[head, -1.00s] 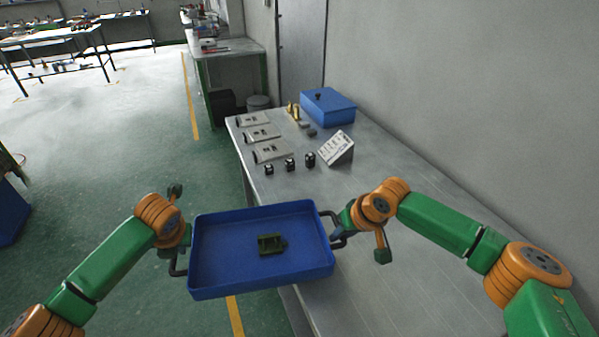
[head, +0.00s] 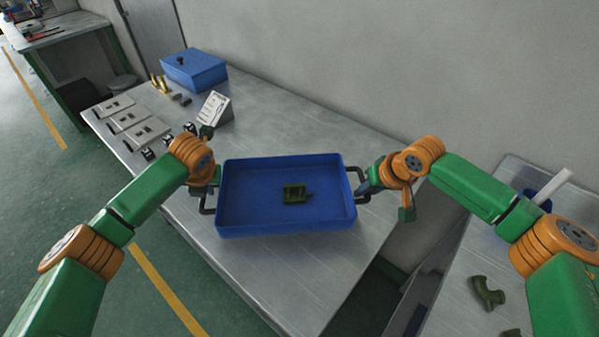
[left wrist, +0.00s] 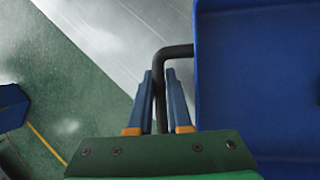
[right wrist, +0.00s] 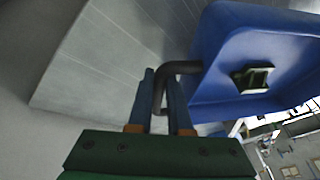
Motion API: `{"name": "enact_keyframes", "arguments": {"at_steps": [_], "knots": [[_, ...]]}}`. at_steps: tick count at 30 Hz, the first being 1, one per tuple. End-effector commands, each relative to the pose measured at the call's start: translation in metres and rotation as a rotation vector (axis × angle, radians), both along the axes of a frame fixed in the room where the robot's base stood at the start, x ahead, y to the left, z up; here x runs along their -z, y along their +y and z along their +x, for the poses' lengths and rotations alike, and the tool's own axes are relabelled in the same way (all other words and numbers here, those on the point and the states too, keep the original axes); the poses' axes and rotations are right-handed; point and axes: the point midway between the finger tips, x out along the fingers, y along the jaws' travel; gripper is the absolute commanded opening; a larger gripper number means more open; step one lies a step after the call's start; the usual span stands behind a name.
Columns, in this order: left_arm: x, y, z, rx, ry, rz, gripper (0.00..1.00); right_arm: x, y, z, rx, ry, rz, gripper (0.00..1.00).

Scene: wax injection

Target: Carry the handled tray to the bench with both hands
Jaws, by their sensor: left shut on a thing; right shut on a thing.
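The blue handled tray (head: 245,222) is held between my two arms, over the metal bench (head: 335,122) in the head view. A dark green part (head: 296,193) lies inside the tray near its middle. My left gripper (head: 208,190) is shut on the tray's left black handle, which shows between the fingers in the left wrist view (left wrist: 160,95). My right gripper (head: 365,186) is shut on the right black handle, seen also in the right wrist view (right wrist: 162,95). The tray looks roughly level. I cannot tell whether its underside touches the bench.
On the bench's far left part are a blue box (head: 195,72), a white sign (head: 214,108), several grey plates (head: 130,122) and small dark items. A second table (head: 455,290) with dark green parts stands at right, across a gap. The wall borders the bench's back edge.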

Motion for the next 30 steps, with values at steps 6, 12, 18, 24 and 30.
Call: {"name": "enact_keyframes", "arguments": {"at_steps": [6,12,18,24,30], "knots": [[0.001,0.002,0.000,-0.005,0.000,0.004,0.00,0.001,-0.002,0.000,0.004,0.000,-0.005,0.00],[0.012,0.002,0.000,-0.005,0.000,0.004,0.00,0.013,-0.002,0.000,0.004,0.000,-0.005,0.00],[0.037,0.002,0.000,-0.004,0.001,0.005,0.00,0.038,-0.002,0.000,0.004,0.000,-0.005,0.00],[0.049,0.002,0.000,-0.004,0.001,0.005,0.31,0.049,-0.002,0.000,0.004,0.000,-0.005,0.31],[0.048,0.001,0.000,-0.002,0.001,0.002,0.47,0.048,-0.001,0.000,0.002,0.000,-0.002,0.47]]}}
